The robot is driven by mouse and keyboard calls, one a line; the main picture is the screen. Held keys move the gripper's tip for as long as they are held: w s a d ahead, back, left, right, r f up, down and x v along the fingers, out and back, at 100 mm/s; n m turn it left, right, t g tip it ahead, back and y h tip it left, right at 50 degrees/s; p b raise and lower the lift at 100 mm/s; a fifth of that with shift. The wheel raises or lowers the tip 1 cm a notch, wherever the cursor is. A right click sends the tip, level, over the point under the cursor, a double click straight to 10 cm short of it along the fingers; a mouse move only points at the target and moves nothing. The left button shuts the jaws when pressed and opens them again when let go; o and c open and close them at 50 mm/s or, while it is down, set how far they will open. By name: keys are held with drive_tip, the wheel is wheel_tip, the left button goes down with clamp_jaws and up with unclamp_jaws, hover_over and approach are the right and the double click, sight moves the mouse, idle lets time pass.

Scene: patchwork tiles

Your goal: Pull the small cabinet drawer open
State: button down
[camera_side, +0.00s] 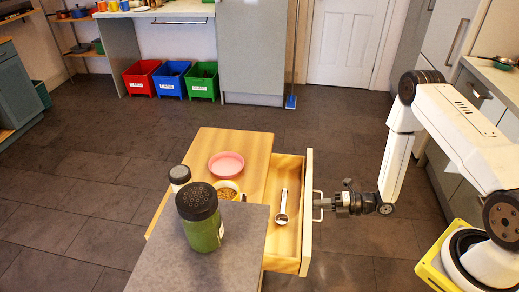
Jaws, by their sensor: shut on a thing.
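The small wooden cabinet (246,140) stands in the middle of the floor. Its drawer (304,240) is slid out to the right, with a good part of its inside showing. A metal scoop or spoon (281,217) lies in the drawer. My gripper (318,203) is at the drawer's front, shut on the pale drawer handle (315,219). The fingers are small here, and the exact grip is hard to see.
A pink dish (226,164), a bowl of small pieces (229,187) and a white jar (180,176) stand on the cabinet. A green shaker (201,221) stands on a grey top (246,240) in front.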

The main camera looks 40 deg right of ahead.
drive_tip(key=shift+f+v, duration=0.25)
drive_tip(key=shift+v, duration=0.85)
drive_tip(key=c, duration=0.7)
unclamp_jaws()
drive_tip(key=shift+d, duration=0.1)
drive_tip(key=shift+v, duration=3.85)
